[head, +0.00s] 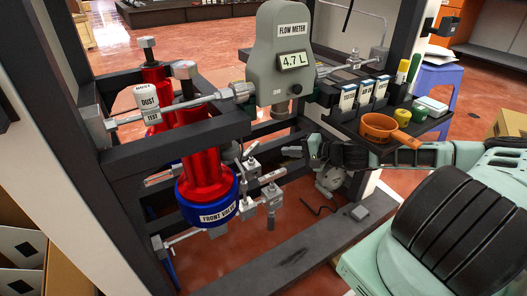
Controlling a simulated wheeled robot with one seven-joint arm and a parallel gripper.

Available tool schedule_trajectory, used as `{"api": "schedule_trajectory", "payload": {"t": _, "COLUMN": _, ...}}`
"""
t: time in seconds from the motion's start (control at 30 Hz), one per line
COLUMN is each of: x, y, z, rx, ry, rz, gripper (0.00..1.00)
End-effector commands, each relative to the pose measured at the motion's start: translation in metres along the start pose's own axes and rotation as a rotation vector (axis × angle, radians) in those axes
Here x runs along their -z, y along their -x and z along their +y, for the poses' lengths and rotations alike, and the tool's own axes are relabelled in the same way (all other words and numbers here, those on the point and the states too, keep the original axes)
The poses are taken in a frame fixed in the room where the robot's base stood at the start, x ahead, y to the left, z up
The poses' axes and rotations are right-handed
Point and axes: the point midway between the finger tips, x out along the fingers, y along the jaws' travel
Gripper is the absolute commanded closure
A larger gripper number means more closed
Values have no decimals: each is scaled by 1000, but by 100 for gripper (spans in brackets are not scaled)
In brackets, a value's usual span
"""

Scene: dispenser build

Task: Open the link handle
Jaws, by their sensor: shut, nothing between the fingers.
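My gripper (293,151) is at the left end of my arm, which reaches in from the right. It looks shut and empty, and its tips are small in the picture. To its left is a cluster of metal pipe fittings and small valve handles (271,196) beside the red dispenser cylinders. No part carries a readable "link" label, so I cannot tell which one is the link handle. A small gap shows between my gripper and the nearest fittings (250,167).
A grey flow meter (280,55) reading 4.7 L stands above my gripper. The red cylinder (203,160) has a blue collar (208,203). Dark frame beams (290,262) surround the space. A shelf with an orange pan (384,128) and small boxes is above my arm.

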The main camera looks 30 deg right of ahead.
Motion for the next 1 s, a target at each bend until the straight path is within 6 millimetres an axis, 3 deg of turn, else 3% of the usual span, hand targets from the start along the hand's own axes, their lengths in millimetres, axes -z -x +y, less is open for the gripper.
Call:
{"api": "schedule_trajectory", "payload": {"t": 0.2, "x": -1, "y": -49, "z": 5, "rx": 0, "ry": 1, "rz": -4, "gripper": 100}}
{"api": "schedule_trajectory", "payload": {"t": 0.4, "x": -1, "y": -78, "z": -3, "rx": 0, "ry": 3, "rz": -2, "gripper": 100}}
{"api": "schedule_trajectory", "payload": {"t": 0.6, "x": 0, "y": -91, "z": -10, "rx": 0, "ry": 0, "rz": 0, "gripper": 100}}
{"api": "schedule_trajectory", "payload": {"t": 1.0, "x": 0, "y": -92, "z": -12, "rx": 0, "ry": 0, "rz": 0, "gripper": 100}}
